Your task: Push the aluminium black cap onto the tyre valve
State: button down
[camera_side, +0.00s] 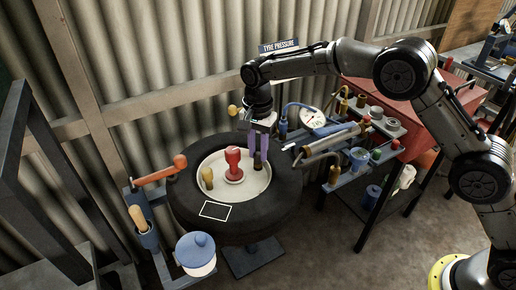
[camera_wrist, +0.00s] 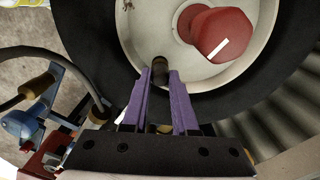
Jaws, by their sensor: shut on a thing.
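My gripper (camera_side: 257,152) has purple fingers and points down over the right part of the pale wheel disc inside the tyre (camera_side: 185,205). In the wrist view the fingers (camera_wrist: 160,74) are closed around a small dark cylinder, the black cap (camera_wrist: 160,64). The cap's top end shows between the fingertips. The tyre valve cannot be told apart from the cap and fingers, so I cannot tell whether the cap touches it.
A red knob-shaped thing (camera_side: 233,165) stands mid-disc, left of my gripper, with a tan-handled thing (camera_side: 207,177) further left. A blue-lidded pot (camera_side: 196,252) stands in front. A crowded tool shelf (camera_side: 345,178) is close on the right.

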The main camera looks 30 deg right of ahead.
aim_at(258, 154)
jog(key=shift+f, duration=0.1)
jog(key=c, duration=1)
grip_release()
jog(key=shift+r, duration=5.55)
